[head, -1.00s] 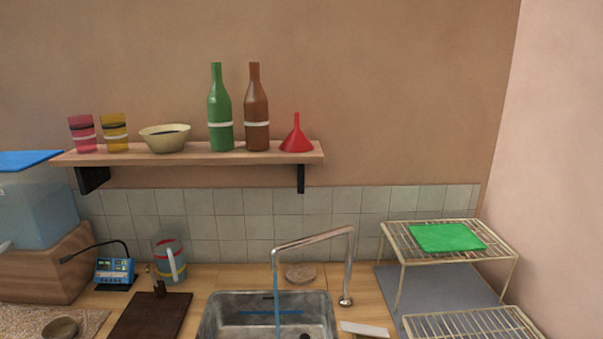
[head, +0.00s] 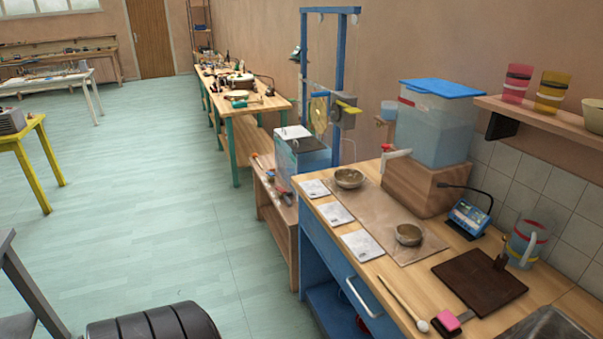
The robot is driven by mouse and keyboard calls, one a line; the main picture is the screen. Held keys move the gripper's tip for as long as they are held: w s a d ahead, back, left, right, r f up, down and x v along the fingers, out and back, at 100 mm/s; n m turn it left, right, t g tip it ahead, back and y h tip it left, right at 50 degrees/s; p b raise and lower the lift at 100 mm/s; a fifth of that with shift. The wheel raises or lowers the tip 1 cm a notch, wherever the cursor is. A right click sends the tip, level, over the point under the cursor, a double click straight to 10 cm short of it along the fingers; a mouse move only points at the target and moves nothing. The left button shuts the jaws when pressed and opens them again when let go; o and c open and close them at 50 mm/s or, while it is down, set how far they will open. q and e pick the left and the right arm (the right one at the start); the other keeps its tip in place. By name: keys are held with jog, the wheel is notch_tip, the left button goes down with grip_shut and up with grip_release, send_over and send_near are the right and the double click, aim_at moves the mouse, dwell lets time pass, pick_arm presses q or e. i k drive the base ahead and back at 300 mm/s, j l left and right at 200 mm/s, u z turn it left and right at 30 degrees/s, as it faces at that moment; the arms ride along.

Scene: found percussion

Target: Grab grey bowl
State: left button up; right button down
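Two small metallic bowls stand on a beige mat (head: 388,223) on the wooden counter in the head view. The farther bowl (head: 349,179) looks grey-brown and sits near the mat's far end. The nearer bowl (head: 409,235) has a similar grey-brown tone and sits near the mat's front end. I cannot tell from colour which one is the grey bowl. A cream bowl (head: 594,117) is cut off by the right edge, on the wall shelf. Neither of my grippers is in view.
Several white cards (head: 362,245) line the counter's front edge. A blue-lidded water tank (head: 436,128) stands on a wooden block behind the mat. A mallet (head: 403,302), a dark board (head: 480,284) and a blue device (head: 469,217) lie nearer. The pale green floor (head: 150,220) is largely open.

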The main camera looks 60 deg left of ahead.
aim_at(345, 178)
jog(key=u, duration=1.45)
jog(key=z, duration=0.2)
jog(key=i+j+z, duration=0.55)
jog(key=z, duration=0.3)
